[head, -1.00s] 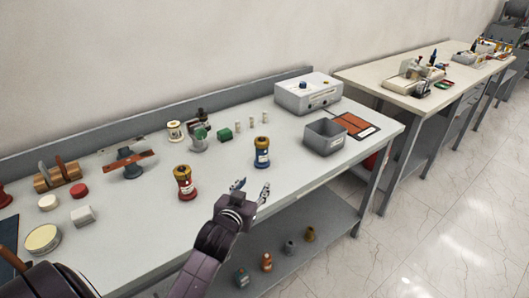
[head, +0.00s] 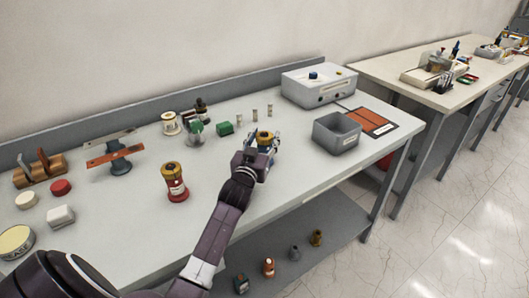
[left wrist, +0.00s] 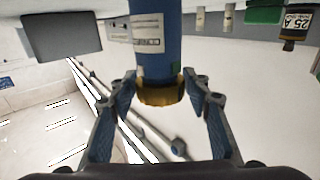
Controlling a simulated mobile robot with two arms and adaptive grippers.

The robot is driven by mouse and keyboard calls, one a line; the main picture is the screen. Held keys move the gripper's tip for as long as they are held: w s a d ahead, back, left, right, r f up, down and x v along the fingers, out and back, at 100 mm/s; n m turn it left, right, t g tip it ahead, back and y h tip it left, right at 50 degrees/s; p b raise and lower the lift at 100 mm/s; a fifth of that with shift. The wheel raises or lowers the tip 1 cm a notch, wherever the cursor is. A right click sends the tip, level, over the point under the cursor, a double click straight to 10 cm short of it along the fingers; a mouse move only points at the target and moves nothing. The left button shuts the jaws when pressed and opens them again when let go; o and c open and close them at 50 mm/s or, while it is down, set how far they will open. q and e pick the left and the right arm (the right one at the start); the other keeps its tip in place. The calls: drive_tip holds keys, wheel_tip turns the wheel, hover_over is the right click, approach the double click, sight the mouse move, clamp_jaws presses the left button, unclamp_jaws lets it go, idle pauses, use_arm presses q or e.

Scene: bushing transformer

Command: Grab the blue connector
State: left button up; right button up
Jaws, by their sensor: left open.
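The blue connector stands upright on the grey workbench (head: 120,240). In the head view its gold cap (head: 265,136) shows above my left gripper (head: 264,150), which hides most of its blue body. In the left wrist view the blue body (left wrist: 155,45) has a white label and the gold end lies between the two fingers of my left gripper (left wrist: 160,85). The fingers are open, one on each side, and a gap shows beside the gold end. My right gripper is not in view.
A red connector (head: 174,182) with a gold cap stands to the left. A grey bin (head: 337,135) is to the right, near an orange panel (head: 370,121). The front strip of bench is clear.

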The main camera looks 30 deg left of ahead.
use_arm(q)
drive_tip(key=shift+w+a+r, duration=0.15)
drive_tip(key=shift+w+a, duration=0.05)
drive_tip(key=shift+w, duration=0.5)
drive_tip(key=x, duration=0.3)
drive_tip(key=shift+w, duration=0.1)
drive_tip(key=shift+w+a, duration=0.15)
drive_tip(key=shift+w, duration=0.1)
clamp_jaws()
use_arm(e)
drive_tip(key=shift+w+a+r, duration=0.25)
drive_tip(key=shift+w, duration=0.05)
